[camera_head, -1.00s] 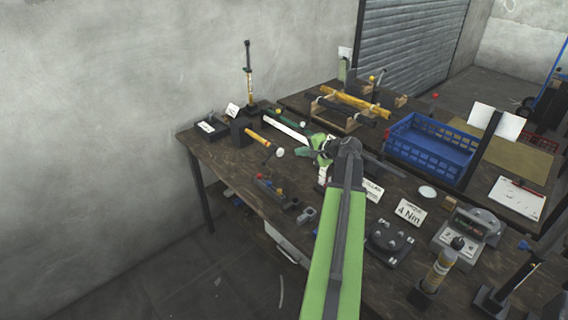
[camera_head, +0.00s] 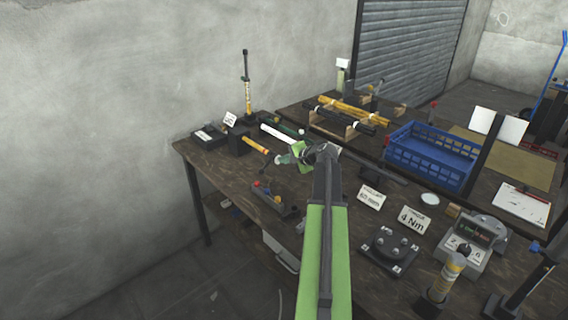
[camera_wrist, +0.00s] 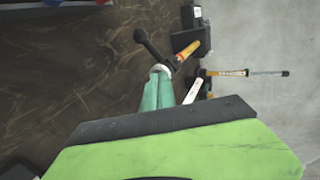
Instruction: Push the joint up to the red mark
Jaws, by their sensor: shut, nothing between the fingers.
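An orange tube (camera_head: 255,145) sticks out of a black block (camera_head: 239,140) at the far left of the bench. A dark arm (camera_head: 264,164) hangs near its free end. In the wrist view the orange tube (camera_wrist: 187,49) has a pale ring at its end, and the dark arm (camera_wrist: 152,48) with a round knob meets it there, like a joint. My gripper (camera_head: 284,159) is shut and empty, its green fingertips (camera_wrist: 159,72) right by this joint. I cannot tell whether they touch.
A white bar (camera_head: 281,137) lies behind my gripper. An upright yellow-and-black tool (camera_head: 246,85) stands at the back left. A dark holder with coloured knobs (camera_head: 268,197) sits near the front edge. A blue crate (camera_head: 432,155) and label cards are to the right.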

